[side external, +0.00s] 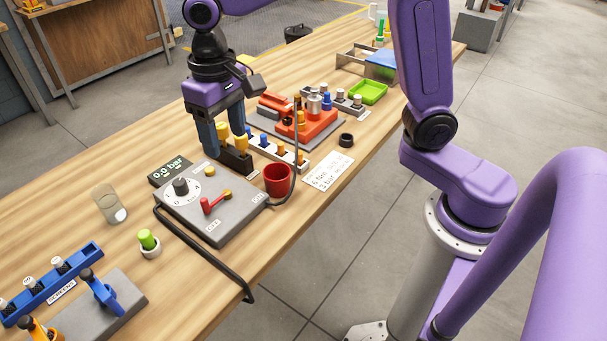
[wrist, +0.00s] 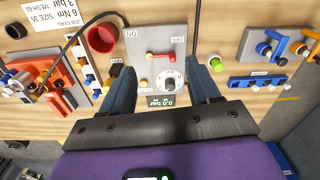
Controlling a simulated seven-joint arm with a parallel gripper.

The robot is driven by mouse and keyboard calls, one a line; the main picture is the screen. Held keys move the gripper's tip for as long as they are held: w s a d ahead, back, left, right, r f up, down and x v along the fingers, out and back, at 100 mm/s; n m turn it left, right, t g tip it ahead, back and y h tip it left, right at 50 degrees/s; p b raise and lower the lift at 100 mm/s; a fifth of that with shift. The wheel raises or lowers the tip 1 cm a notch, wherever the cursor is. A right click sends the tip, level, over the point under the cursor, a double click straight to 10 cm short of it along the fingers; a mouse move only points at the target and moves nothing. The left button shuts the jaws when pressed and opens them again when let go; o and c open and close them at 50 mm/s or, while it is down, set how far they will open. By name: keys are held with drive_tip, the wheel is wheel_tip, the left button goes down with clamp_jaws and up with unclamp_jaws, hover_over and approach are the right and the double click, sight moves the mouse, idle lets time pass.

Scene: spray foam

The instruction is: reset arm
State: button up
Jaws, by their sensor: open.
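My gripper (side external: 224,133) is open and hangs over the workbench, fingers pointing down. In the side view its fingers overlap a black holder (side external: 235,161) with yellow-topped pieces (side external: 240,143); I cannot tell whether they touch. In the wrist view my gripper (wrist: 162,88) has a clear gap between its fingers, with nothing held. The grey control box (side external: 214,200) shows through that gap. It has a dial (side external: 181,188), a red lever (side external: 215,203) and a display (side external: 170,171) reading 0.0 bar.
A red cup (side external: 278,180) stands beside the box, near a black hose (side external: 205,255). A red fixture (side external: 306,124), green tray (side external: 368,92) and black ring (side external: 346,140) lie farther back. A blue rack (side external: 52,283) and a green-topped piece (side external: 148,241) are nearer.

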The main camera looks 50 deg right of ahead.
drive_tip(key=s+d+f+n, duration=0.2)
drive_tip(key=s+d+n, duration=0.3)
drive_tip(key=s, duration=0.6)
drive_tip(key=s+d+f+n, duration=0.2)
drive_tip(key=s+d+n, duration=0.4)
drive_tip(key=s+d, duration=0.4)
drive_tip(key=shift+s+f, duration=0.4)
drive_tip(key=shift+s, duration=0.75)
